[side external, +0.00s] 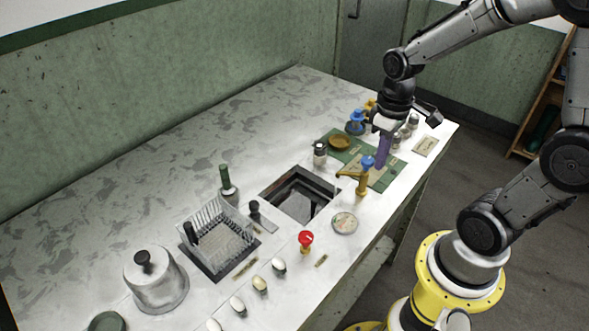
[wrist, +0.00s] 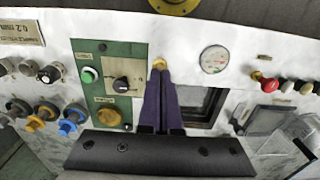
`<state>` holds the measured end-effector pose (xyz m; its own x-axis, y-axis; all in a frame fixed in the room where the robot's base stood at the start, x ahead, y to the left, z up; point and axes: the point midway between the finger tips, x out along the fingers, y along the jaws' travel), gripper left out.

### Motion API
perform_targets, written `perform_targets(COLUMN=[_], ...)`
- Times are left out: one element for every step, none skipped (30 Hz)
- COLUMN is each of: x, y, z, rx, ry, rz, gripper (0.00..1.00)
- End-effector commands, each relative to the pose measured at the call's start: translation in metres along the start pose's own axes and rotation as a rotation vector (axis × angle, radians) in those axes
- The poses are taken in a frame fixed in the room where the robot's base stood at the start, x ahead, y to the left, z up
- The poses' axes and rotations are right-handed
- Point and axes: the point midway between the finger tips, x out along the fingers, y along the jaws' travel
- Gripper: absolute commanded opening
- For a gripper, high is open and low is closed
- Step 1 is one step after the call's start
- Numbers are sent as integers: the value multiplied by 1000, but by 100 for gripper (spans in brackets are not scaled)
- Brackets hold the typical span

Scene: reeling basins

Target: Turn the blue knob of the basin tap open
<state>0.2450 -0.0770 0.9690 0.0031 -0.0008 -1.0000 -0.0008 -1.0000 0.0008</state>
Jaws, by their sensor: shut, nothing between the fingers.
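The basin tap (side external: 362,185) is brass and stands at the right end of the sunken basin (side external: 271,193), with its spout pointing left over it. Its blue knob (side external: 368,162) sits on top. My gripper (side external: 382,163) is shut and empty, its purple fingers pointing down close beside the knob; I cannot tell whether they touch it. In the wrist view, my gripper's fingers (wrist: 159,78) lie together in front of the tap, and only a bit of brass tap (wrist: 159,63) shows at their tips. The blue knob is hidden there. The basin (wrist: 214,103) shows right of the fingers.
A wire rack (side external: 222,237) and a metal lidded pot (side external: 155,280) are left. Blue and yellow valves (side external: 356,122) stand behind my gripper. The back-left counter is clear.

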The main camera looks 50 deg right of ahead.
Motion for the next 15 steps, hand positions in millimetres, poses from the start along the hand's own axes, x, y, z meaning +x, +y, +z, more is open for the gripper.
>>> perform_targets(x=[-2,-4,-8,-11,-15,-19,-22,-26,-30,-33,-36,-41,-44,-47,-51], y=[0,0,0,0,0,0,0,0,0,0,0,0,0,0,0], z=[0,0,-1,-1,-1,-1,-1,0,0,0,0,0,0,0,0], rx=[0,0,0,0,0,0,0,0,0,0,0,0,0,0,0], ry=[1,2,3,3,4,3,3,3,2,2,1,2,1,1,1], rz=[1,1,1,1,2,1,1,1,1,1,0,1,1,1,0], gripper=[0,0,0,0,0,0,0,0,0,0,0,0,0,0,0])
